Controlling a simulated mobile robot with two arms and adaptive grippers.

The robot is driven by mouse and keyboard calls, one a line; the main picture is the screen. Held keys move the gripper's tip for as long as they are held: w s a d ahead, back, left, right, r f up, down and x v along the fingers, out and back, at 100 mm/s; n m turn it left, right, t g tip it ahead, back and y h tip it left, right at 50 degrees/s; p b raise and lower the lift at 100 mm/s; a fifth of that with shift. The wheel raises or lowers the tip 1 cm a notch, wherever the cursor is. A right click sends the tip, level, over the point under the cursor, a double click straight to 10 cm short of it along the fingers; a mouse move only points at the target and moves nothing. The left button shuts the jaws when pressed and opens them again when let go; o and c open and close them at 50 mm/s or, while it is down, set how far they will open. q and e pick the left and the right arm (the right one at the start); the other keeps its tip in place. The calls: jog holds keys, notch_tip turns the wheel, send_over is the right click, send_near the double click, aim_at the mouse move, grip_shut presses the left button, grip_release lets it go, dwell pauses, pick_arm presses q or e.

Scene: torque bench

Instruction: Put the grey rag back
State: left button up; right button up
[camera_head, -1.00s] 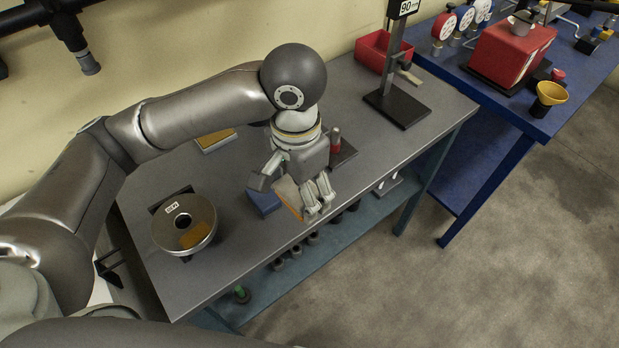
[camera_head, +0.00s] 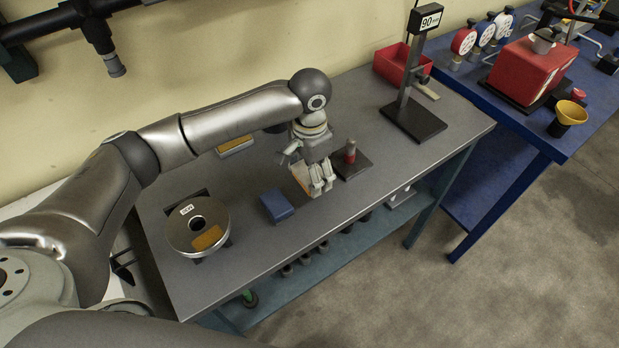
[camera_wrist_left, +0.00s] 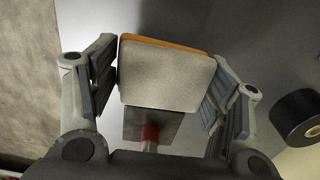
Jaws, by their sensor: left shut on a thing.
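The grey rag (camera_wrist_left: 165,78) is a flat, pale grey pad with an orange edge, between the fingers of my left gripper (camera_wrist_left: 165,85) in the left wrist view. In the head view, my left gripper (camera_head: 321,188) points down over the bench and is shut on the rag (camera_head: 301,176), which is partly hidden by the fingers. I cannot tell whether the rag touches the bench. My right gripper is not in view.
A blue block (camera_head: 277,206) lies left of the gripper. A dark plate with a red-and-grey post (camera_head: 350,153) stands close on its right. A round metal disc (camera_head: 190,238) sits at left, a yellow-topped pad (camera_head: 235,143) behind, and a gauge stand (camera_head: 414,122) at right.

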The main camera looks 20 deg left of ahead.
aim_at(309, 181)
pick_arm(q)
notch_tip(309, 181, down, 2)
jog(key=shift+f+p, duration=0.2)
jog(key=shift+p, duration=0.3)
jog(key=shift+f, duration=0.35)
jog(key=shift+f, duration=0.1)
jog(key=o, duration=0.9)
notch_tip(309, 181, up, 12)
jog(key=shift+r+b, duration=0.15)
jog(key=shift+b, duration=0.9)
